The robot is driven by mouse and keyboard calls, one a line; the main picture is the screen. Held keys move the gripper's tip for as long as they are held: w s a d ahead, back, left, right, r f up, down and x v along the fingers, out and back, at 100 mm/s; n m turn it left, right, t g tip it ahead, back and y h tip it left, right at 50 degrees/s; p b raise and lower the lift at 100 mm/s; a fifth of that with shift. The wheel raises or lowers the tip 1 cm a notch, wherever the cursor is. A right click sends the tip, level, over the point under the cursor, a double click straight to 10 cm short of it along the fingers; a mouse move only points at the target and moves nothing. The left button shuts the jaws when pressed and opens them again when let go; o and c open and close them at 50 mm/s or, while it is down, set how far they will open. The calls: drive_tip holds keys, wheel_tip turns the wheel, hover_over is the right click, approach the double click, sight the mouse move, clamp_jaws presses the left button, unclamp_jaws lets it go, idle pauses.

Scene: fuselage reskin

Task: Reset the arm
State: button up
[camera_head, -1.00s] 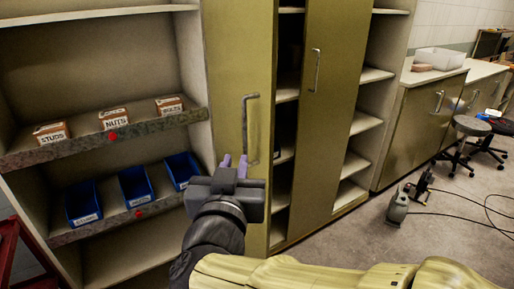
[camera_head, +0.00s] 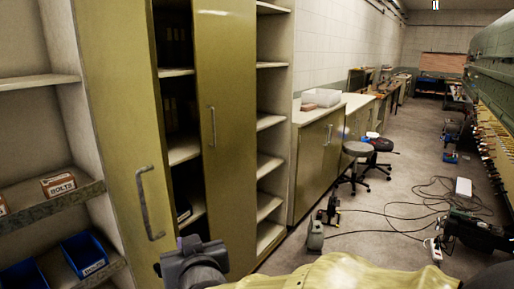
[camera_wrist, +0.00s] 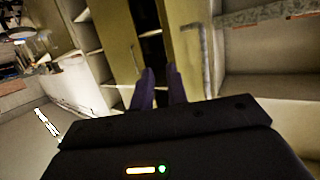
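My gripper (camera_head: 186,243) is at the bottom of the head view, in front of the yellow-green cabinet doors. Its dark body shows, with a bit of a purple finger at the top. In the wrist view, the two purple fingers of my gripper (camera_wrist: 157,88) point forward with a narrow gap between them. Nothing shows between the fingers. The cabinet door handle (camera_head: 149,203) is just left of and above my gripper in the head view; the fingers do not appear to hold it.
Shelves at left hold a BOLTS box (camera_head: 58,185) and a blue bin (camera_head: 84,254). A tall door (camera_head: 224,130) stands beside open shelves. A counter (camera_head: 318,115), stools (camera_head: 356,149) and cables (camera_head: 400,231) lie to the right. The green fuselage (camera_head: 494,75) is at far right.

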drive_tip(key=d+f+m+g+h+p, duration=0.3)
drive_tip(key=d+f+g, duration=0.5)
drive_tip(key=d, duration=0.9)
drive_tip(key=s+d+f+m+g+h, duration=0.1)
drive_tip(key=s+d+f, duration=0.2)
drive_tip(key=d, duration=0.3)
drive_tip(key=s+d+f+g+h+p, duration=0.1)
drive_tip(key=s+d+f+g+h, duration=0.1)
drive_tip(key=s+d+f, duration=0.2)
drive_tip(key=s+d, duration=0.1)
drive_tip(key=d, duration=0.1)
drive_tip(key=shift+d+f+m, duration=0.2)
drive_tip(key=shift+d+m, duration=0.1)
drive_tip(key=shift+m, duration=0.1)
drive_tip(key=shift+w, duration=0.1)
